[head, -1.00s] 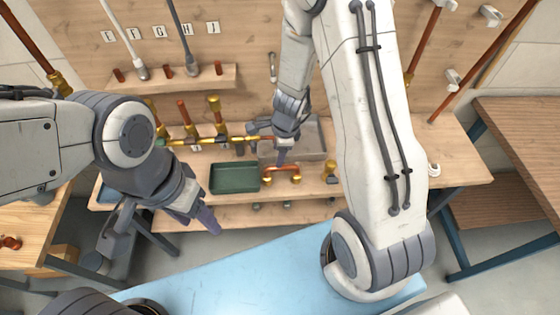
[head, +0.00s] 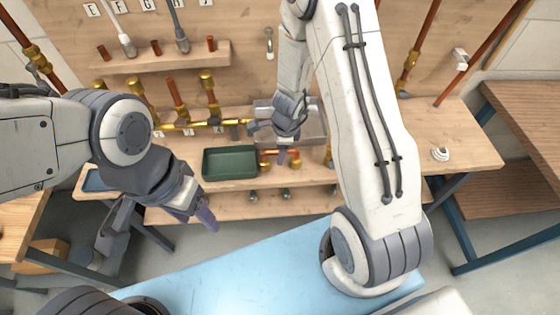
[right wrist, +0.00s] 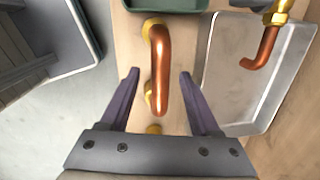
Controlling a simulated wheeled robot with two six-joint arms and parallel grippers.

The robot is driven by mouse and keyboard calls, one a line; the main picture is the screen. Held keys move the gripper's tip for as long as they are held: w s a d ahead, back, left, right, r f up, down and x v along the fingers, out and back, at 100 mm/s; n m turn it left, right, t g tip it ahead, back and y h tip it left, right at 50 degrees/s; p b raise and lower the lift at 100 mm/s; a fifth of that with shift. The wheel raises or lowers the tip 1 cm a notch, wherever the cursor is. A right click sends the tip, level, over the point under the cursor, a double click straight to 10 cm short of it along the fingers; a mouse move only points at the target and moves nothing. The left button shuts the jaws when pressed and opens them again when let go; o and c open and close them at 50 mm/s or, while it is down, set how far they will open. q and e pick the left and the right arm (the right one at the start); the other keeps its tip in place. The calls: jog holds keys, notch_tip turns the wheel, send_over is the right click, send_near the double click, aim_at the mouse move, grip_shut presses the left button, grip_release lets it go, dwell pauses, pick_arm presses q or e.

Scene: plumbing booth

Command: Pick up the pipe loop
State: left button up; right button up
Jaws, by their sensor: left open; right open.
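The pipe loop (head: 272,153) is a bent copper tube with brass ends on the wooden bench, right of the green tray. In the right wrist view the copper loop (right wrist: 161,62) runs lengthwise between the two fingers of my right gripper (right wrist: 158,78). The fingers are open, one on each side, with a gap to the copper. In the head view my right gripper (head: 282,156) is over the loop and hides part of it. My left gripper (head: 208,218) is open and empty, in front of the bench, away from the loop.
The green tray (head: 230,148) is left of the loop. A grey metal tray (right wrist: 214,105) lies close on its right in the wrist view, with a copper-and-brass pipe (right wrist: 264,48) above it. A brass-and-copper manifold (head: 180,126) stands behind. A light blue surface (head: 230,270) is below.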

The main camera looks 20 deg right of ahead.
jog(key=shift+w+f, duration=0.1)
jog(key=shift+f, duration=0.45)
pick_arm(q)
jog(key=shift+f, duration=0.35)
pick_arm(e)
jog(key=shift+r, duration=0.15)
grip_shut()
pick_arm(q)
jog(key=shift+r, duration=0.1)
notch_tip(320, 180, up, 14)
jog(key=p, duration=1.4)
pick_arm(e)
notch_tip(320, 180, up, 14)
jog(key=shift+r, duration=0.25)
